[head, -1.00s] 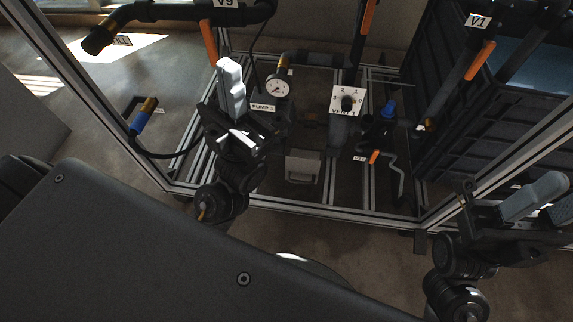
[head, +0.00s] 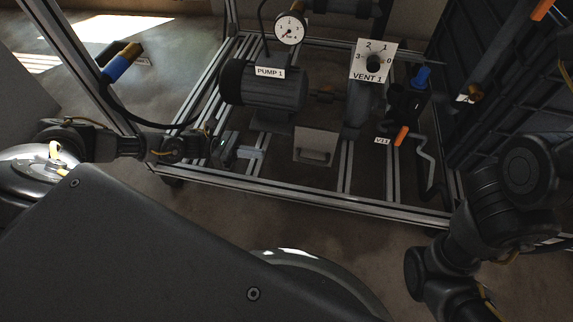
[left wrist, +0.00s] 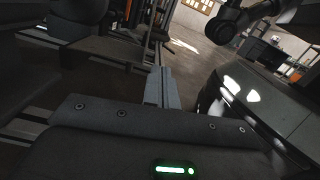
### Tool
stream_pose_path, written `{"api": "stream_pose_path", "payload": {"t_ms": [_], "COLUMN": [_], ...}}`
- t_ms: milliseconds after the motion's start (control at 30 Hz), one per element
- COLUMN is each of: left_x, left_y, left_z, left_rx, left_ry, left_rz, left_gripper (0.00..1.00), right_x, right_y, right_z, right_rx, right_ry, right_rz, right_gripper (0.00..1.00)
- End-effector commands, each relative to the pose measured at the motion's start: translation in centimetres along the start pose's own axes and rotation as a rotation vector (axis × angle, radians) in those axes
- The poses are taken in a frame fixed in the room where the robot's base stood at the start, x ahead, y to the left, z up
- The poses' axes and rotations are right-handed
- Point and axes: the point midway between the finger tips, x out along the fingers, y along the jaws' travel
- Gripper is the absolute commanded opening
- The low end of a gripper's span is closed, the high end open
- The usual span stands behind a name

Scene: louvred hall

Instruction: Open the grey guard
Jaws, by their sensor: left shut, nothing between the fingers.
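The grey guard (head: 316,146) is a small light-grey panel with a handle bar across its lower part. It sits low in the frame between the pump and the vent valve in the head view, and looks closed. My left gripper (head: 260,153) comes in from the left, just left of the guard and apart from it. Its pale fingers are shut and empty; they also show in the left wrist view (left wrist: 162,88). I cannot pick out the guard in the left wrist view. My right arm is at the right of the head view, its fingers not visible.
The dark pump (head: 265,88) labelled PUMP 1 and a gauge (head: 290,28) stand behind. The VENT 1 dial plate (head: 373,62), a blue-capped valve (head: 421,77) and an orange lever (head: 401,136) are to the right. A metal frame rail (head: 310,197) runs in front. A dark crate is at far right.

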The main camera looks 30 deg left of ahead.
Motion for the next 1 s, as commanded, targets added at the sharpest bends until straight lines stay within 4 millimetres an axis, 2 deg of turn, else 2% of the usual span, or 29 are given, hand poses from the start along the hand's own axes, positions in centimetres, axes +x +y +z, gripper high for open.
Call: {"api": "stream_pose_path", "payload": {"t_ms": [100, 267, 700, 1000], "left_x": [-0.9, -0.3, 6.8, 9.2], "left_y": [0.3, 0.3, 0.3, 0.3], "left_z": [-0.3, -0.4, -0.7, -0.5], "left_rx": [0.035, 0.035, 0.034, 0.032], "left_ry": [0.019, 0.017, 0.014, 0.016], "left_rz": [0.008, 0.006, 0.005, 0.006], "left_gripper": [0.0, 0.0, 0.0, 0.0], "right_x": [0.1, -0.2, -3.0, -3.8], "right_y": [-0.1, -0.1, -0.1, -0.1], "right_z": [-0.1, -0.2, -1.1, -1.3], "right_rx": [0.003, 0.002, -0.001, -0.002], "right_ry": [0.005, 0.004, 0.007, 0.007], "right_rz": [-0.002, -0.001, 0.01, 0.015], "right_gripper": [0.39, 0.39, 0.39, 0.39]}}
